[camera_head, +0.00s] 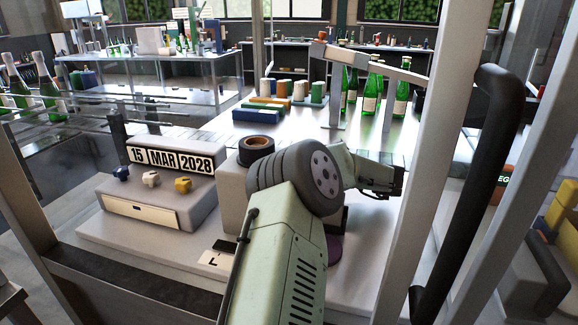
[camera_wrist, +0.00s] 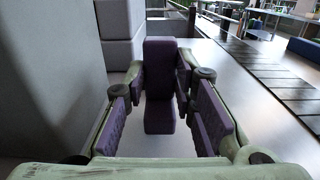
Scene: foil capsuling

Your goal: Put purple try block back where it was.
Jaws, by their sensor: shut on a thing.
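The purple try block (camera_wrist: 160,85) shows in the middle of the wrist view, a tall upright piece between the fingers of my gripper (camera_wrist: 162,78). The fingers have purple pads and close on the block from both sides near its upper part. Its lower end looks close to the pale surface, but I cannot tell whether it touches. In the head view my gripper (camera_head: 385,181) is beyond my arm's big grey joint, and the block cannot be made out there.
Grey block-like housings (camera_wrist: 120,35) stand close on the left in the wrist view; a dark slatted conveyor (camera_wrist: 270,80) runs on the right. The head view shows a date display (camera_head: 171,158), a dark tape roll (camera_head: 256,149), coloured bars (camera_head: 262,115) and green bottles (camera_head: 372,90) behind.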

